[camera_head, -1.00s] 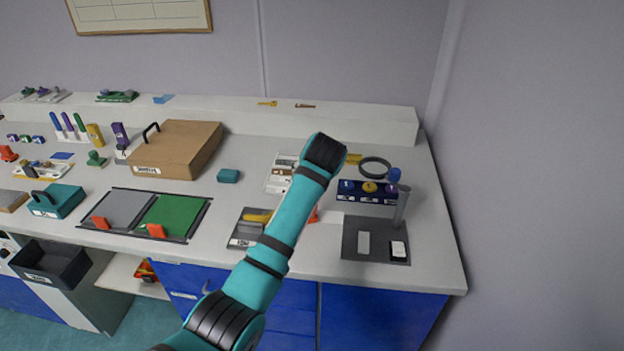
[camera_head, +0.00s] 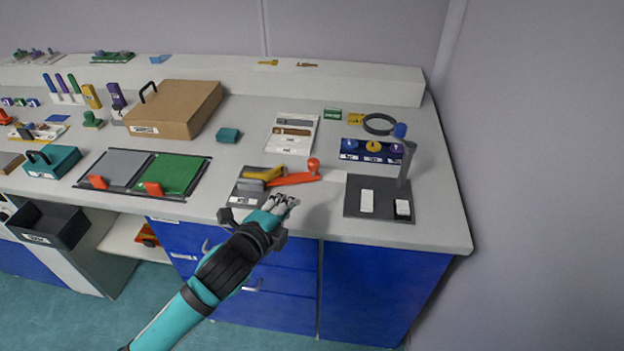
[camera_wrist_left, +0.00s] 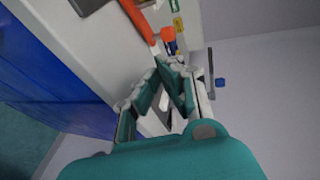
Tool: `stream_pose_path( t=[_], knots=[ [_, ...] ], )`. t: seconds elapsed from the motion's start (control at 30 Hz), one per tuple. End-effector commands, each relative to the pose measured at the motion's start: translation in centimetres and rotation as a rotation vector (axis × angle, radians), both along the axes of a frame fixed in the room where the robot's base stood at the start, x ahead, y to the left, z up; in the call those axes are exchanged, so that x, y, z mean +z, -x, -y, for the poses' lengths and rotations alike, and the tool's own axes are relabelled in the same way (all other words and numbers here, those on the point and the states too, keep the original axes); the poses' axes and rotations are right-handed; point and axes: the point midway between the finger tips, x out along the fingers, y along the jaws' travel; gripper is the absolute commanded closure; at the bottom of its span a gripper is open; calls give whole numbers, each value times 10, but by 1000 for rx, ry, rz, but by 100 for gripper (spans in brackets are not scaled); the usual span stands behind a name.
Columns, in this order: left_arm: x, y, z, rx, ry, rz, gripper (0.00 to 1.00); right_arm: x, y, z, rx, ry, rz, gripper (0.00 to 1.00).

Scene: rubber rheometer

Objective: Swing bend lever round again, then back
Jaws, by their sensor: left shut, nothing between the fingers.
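The bend lever (camera_head: 293,179) is an orange bar with a round orange knob (camera_head: 313,165) at its right end. It reaches to the right from a bending fixture (camera_head: 243,198), a grey plate with a yellow block (camera_head: 264,172). My left gripper (camera_head: 288,200) is in front of the lever near the bench's front edge, apart from it, shut and empty. In the left wrist view the lever (camera_wrist_left: 137,21) and its knob (camera_wrist_left: 168,34) lie beyond the shut fingertips (camera_wrist_left: 168,62). My right gripper is not in view.
Right of the lever, a dark plate (camera_head: 383,204) carries two white blocks and a grey post (camera_head: 406,165) with a blue knob. A white card (camera_head: 293,122) lies behind the lever. A green and grey panel (camera_head: 125,168) is at left. Bare bench lies between lever and dark plate.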

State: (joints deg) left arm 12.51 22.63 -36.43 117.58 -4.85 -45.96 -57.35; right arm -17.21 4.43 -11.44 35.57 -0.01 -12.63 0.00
Motion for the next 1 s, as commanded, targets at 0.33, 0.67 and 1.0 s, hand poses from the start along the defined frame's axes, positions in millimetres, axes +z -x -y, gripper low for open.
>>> stream_pose_path(
  t=[0.33,0.67,1.0],
  knots=[
    [-12,-38,18,-15,-15,9,100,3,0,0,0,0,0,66],
    [-28,-98,42,-14,-15,9,100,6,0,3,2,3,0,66],
    [-30,-121,52,-14,-16,9,100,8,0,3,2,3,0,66]
  ],
)
